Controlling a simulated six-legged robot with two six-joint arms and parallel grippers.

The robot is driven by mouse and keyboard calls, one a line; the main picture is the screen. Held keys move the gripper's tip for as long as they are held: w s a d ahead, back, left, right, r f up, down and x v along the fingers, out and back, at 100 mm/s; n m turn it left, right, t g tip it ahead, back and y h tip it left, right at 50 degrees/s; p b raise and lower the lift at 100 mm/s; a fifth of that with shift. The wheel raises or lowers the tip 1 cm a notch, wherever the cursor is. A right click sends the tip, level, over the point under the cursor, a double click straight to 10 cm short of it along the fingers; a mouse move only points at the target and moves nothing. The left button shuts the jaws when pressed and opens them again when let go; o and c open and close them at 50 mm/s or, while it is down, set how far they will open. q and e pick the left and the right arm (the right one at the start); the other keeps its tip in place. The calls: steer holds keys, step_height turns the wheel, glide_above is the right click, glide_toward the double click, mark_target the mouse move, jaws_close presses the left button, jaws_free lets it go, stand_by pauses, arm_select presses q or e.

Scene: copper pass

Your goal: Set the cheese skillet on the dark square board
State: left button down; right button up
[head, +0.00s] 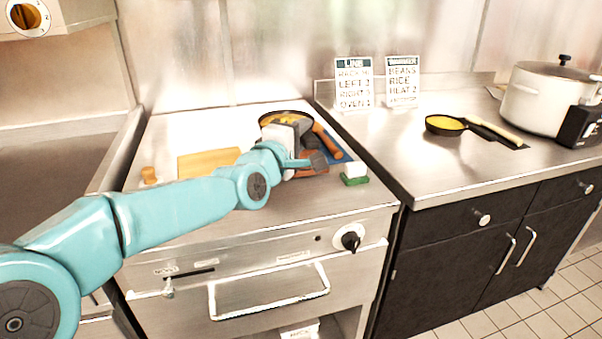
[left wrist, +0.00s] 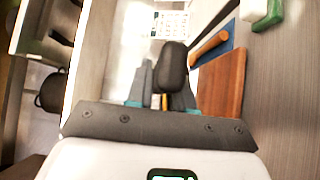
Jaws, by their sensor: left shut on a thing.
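A black skillet with yellow food (head: 284,117), which I take as the cheese skillet, is at the back of the steel griddle top. My left gripper (head: 310,148) is in front of it, partly covering it. In the left wrist view the gripper (left wrist: 163,98) is shut on a dark rounded handle (left wrist: 173,68), seemingly the skillet's. Whether the pan touches the surface is unclear. A brown wooden board (head: 314,171), probably the dark square board, lies under and beside the gripper; it also shows in the left wrist view (left wrist: 222,82). My right gripper is out of view.
A wooden-handled tool lies on a blue mat (head: 339,155) by the board. A green-and-white sponge (head: 355,179) is at the right edge. A pale board (head: 208,160) lies left. Another black skillet (head: 445,125) and a white pot (head: 545,100) stand on the right counter.

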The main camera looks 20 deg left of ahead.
arm_select(q)
steer(key=f, duration=0.4)
steer(key=f+b, duration=0.1)
steer(key=f, duration=0.1)
steer(key=shift+w+f, duration=0.25)
steer(key=shift+w, duration=0.05)
steer(key=shift+s+r, duration=0.15)
steer(key=shift+s, duration=0.05)
steer(key=c, duration=1.3)
jaws_free()
steer(key=shift+w+f, duration=0.1)
steer(key=shift+f, duration=0.25)
steer(key=o, duration=0.3)
steer(key=shift+r, duration=0.1)
